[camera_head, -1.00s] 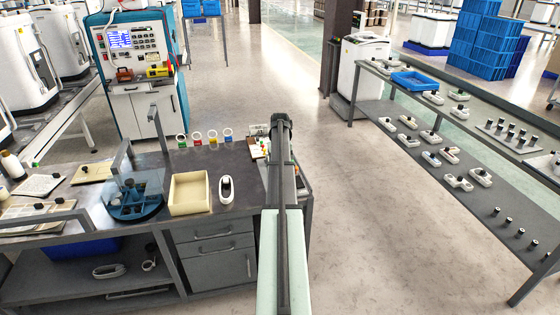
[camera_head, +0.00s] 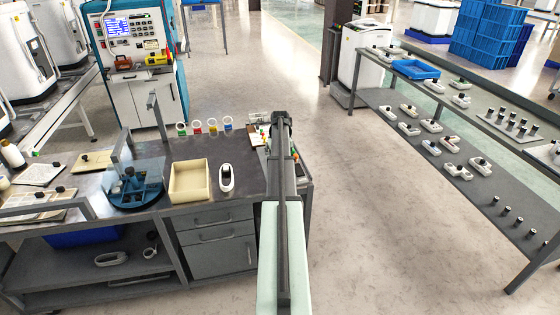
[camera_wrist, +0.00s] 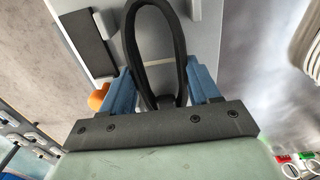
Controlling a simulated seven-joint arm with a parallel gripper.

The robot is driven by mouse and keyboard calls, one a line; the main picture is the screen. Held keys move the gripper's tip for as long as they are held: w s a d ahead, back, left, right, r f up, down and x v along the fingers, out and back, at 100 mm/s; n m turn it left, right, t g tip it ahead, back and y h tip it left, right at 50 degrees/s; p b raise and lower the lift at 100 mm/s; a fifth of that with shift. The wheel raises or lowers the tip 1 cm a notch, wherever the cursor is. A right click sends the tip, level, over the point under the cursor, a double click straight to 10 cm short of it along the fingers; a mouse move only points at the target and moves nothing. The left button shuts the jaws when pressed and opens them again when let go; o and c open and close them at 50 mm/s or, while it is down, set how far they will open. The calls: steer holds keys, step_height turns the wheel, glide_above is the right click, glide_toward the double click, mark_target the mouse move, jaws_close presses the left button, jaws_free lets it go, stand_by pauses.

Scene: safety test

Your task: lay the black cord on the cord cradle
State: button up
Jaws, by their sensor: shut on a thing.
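My gripper (camera_wrist: 162,86) shows in the wrist view with two blue fingers, one on each side of the black cord. The black cord (camera_wrist: 181,45) is a thick loop that stands up from between the fingers, and the gripper is shut on it. Its lower end is hidden at the gripper body. In the head view my arm reaches forward from the bottom middle, past the right end of the grey workbench (camera_head: 246,158), and hides the gripper and cord. I cannot pick out the cord cradle with certainty in either view.
A cream tray (camera_head: 173,205), a white device with a black part (camera_head: 226,178) and a blue round holder (camera_head: 120,203) stand on the bench. Several coloured rings line its back edge. A grey rack (camera_head: 455,190) stands at right. Open floor lies between bench and rack.

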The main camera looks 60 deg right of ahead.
steer(key=o, duration=1.2)
steer(key=shift+o, duration=0.2)
steer(key=shift+r, duration=0.15)
step_height(320, 180, up, 14)
steer(key=shift+f, duration=0.25)
